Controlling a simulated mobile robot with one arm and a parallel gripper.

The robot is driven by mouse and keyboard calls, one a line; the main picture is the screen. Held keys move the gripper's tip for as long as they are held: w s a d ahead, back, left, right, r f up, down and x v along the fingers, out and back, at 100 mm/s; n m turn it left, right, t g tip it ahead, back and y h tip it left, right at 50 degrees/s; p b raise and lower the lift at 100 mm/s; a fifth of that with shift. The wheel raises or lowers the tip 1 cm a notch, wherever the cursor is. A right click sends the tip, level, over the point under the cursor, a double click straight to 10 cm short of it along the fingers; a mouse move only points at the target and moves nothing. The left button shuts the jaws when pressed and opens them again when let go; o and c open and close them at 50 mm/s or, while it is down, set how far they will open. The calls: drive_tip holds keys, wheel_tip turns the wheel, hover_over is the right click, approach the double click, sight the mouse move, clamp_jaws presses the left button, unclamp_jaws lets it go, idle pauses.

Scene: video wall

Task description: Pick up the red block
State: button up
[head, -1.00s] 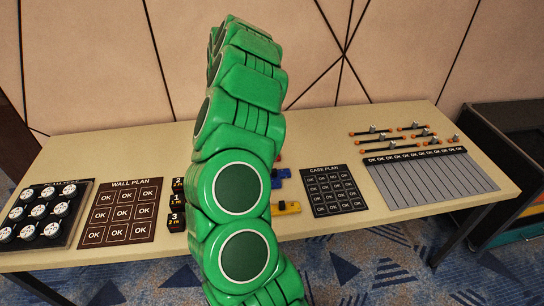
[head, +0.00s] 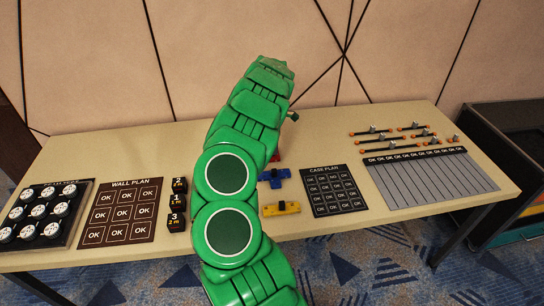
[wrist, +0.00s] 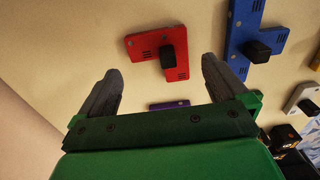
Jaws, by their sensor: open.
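The red block (wrist: 180,38) is a flat L-shaped piece with a black knob on it, lying on the table. In the wrist view it lies just beyond my gripper (wrist: 162,66), roughly centred between the two grey fingertips. The fingers are spread apart with nothing between them. I cannot tell how high the gripper is above the table. In the head view only a sliver of the red block (head: 275,157) shows beside my green arm, and the arm hides most of my gripper.
A blue block (head: 275,177) lies nearer than the red one, and a yellow block (head: 281,208) nearer still. A purple block (wrist: 168,105) is partly hidden behind my gripper. The case plan (head: 335,190) is to the right, black cubes (head: 177,201) to the left.

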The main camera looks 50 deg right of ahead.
drive_tip(key=shift+w+a+f, duration=0.1)
drive_tip(key=shift+w+f, duration=0.05)
drive_tip(key=shift+f, duration=1.15)
drive_tip(key=shift+w+f, duration=0.1)
drive_tip(key=shift+f, duration=1.2)
drive_tip(key=c, duration=1)
